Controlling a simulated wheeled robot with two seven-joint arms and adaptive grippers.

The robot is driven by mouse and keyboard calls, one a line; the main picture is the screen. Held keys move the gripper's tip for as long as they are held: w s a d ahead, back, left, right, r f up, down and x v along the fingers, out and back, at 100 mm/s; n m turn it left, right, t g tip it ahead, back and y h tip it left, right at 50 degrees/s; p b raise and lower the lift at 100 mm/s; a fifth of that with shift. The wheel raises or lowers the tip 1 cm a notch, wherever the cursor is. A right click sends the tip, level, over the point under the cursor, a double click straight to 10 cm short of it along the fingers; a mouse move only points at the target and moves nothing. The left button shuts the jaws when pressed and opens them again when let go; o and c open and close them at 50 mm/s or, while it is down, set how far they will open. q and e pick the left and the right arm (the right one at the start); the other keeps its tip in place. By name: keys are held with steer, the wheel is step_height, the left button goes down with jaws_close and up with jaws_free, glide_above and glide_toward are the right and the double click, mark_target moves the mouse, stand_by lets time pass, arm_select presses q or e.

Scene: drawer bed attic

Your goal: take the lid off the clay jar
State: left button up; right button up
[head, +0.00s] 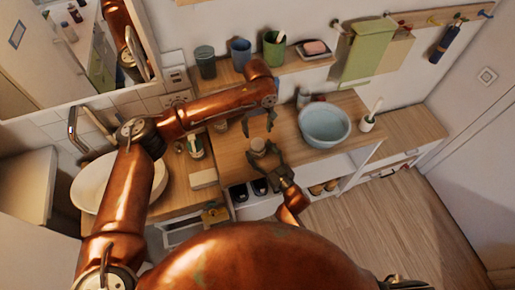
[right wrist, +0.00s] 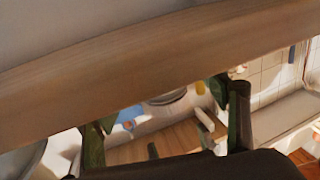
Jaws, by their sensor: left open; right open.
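A small pale tan jar (head: 258,145), which looks like the clay jar, stands upright on the wooden counter in the head view. It is too small to tell its lid from its body. My left gripper (head: 260,122) points down just behind the jar, open and empty. My right gripper (head: 268,160) reaches up from the front, open, with its fingers close to the jar's near side. I cannot tell whether they touch it. In the right wrist view, the open fingers (right wrist: 165,125) show with nothing clear between them, and I cannot make out the jar.
A blue basin (head: 325,125) stands right of the jar on the counter (head: 290,138). A green-and-white bottle (head: 195,147) and a pale box (head: 204,178) are to the left. A wall shelf (head: 308,64) with cups is behind. Open floor (head: 370,215) lies at front right.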

arm_select(q)
steer(key=shift+s, duration=0.1)
arm_select(e)
steer(key=shift+x, duration=0.95)
steer(key=shift+c, duration=0.2)
